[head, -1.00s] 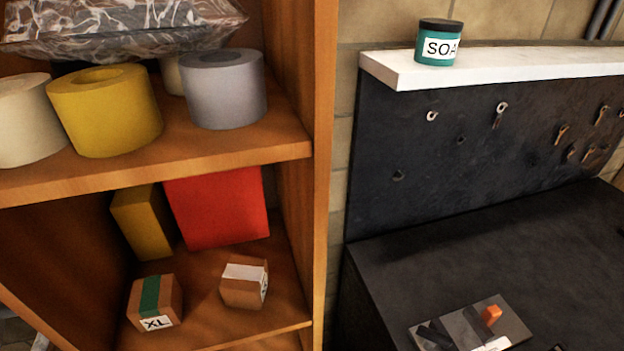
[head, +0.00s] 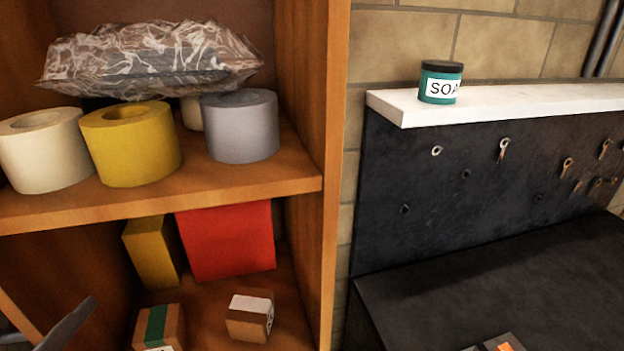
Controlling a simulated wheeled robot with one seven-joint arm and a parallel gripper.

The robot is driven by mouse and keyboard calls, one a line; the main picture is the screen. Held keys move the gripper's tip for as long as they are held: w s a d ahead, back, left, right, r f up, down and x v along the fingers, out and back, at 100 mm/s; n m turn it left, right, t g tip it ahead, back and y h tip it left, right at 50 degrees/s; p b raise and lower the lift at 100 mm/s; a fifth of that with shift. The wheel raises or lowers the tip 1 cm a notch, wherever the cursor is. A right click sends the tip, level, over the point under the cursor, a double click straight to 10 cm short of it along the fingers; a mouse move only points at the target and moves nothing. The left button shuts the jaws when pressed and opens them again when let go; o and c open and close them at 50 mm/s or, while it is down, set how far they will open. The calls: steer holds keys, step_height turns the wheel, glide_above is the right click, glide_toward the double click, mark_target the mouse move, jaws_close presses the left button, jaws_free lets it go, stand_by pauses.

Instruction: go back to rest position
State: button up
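A grey, slanted, narrow piece (head: 66,326) shows at the lower left of the head view, in front of the shelf; it looks like a fingertip of my gripper. The rest of my gripper and arm is outside the picture. Whether the gripper is open or shut, or holds anything, does not show.
A wooden shelf unit (head: 318,190) holds cream (head: 45,160), yellow (head: 130,155) and grey (head: 240,135) rolls below a plastic-wrapped bundle (head: 150,62). Boxes stand below, including a red one (head: 230,243). A soap jar (head: 440,82) stands on a white ledge (head: 500,103) above a dark bench (head: 500,290).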

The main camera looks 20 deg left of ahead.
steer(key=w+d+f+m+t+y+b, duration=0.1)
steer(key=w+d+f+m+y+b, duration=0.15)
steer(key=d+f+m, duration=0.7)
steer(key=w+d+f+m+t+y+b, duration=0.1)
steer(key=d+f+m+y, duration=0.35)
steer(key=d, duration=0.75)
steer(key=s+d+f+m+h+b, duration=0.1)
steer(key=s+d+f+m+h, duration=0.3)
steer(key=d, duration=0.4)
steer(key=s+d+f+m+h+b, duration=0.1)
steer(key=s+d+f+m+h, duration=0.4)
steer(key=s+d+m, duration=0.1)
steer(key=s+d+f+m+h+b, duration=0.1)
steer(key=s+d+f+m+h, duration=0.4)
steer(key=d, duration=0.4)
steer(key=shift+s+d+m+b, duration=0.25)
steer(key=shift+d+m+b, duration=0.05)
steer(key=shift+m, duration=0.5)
